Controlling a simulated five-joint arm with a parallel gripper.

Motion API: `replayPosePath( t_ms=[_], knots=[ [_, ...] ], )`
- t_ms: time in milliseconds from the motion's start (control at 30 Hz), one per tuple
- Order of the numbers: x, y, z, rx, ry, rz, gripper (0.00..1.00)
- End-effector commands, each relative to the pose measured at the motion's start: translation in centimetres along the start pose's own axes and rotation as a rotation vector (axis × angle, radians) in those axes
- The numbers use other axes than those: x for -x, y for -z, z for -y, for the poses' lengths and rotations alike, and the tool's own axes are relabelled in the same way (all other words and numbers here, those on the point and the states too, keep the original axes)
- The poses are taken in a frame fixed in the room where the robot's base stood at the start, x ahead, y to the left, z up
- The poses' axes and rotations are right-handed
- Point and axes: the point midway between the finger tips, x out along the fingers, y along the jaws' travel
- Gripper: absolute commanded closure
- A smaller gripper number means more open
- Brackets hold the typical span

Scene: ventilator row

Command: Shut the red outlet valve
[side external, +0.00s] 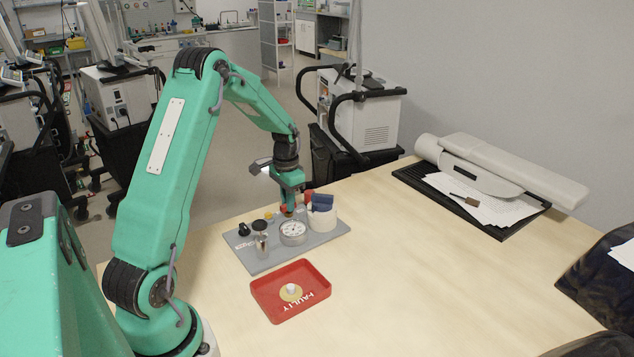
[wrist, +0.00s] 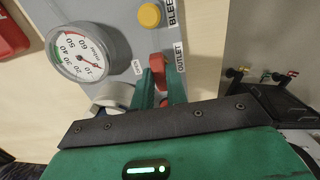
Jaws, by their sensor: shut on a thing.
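The red outlet valve handle (wrist: 157,66) shows in the wrist view between the green fingers of my gripper (wrist: 162,86). It stands on the grey panel (wrist: 105,14), between a small "OPEN" label (wrist: 138,68) and the "OUTLET" label (wrist: 180,52). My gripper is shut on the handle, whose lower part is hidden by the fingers. In the side view my gripper (side external: 288,209) reaches down to the far part of the panel (side external: 255,262), and the fingers largely hide the handle there.
A pressure gauge (wrist: 78,52) and a yellow button (wrist: 149,15) are close by. A white cylinder with a blue top (side external: 321,203) stands right of my gripper. A red tray marked FAULTY (side external: 262,300) lies in front.

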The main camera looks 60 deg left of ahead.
Motion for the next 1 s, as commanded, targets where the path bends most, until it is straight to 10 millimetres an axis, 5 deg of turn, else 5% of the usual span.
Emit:
replayPosePath(
  t_ms=[500, 533, 600, 1000],
  knots=[
    [0.25, 0.20, 0.07, -0.028, 0.004, -0.006, 1.00],
    [0.26, 0.20, 0.07, -0.028, 0.004, -0.006, 0.80],
    [0.22, 0.18, 0.06, -0.027, 0.004, -0.006, 0.66],
    [0.31, 0.07, 0.01, -0.025, 0.001, -0.002, 0.64]
  ],
)
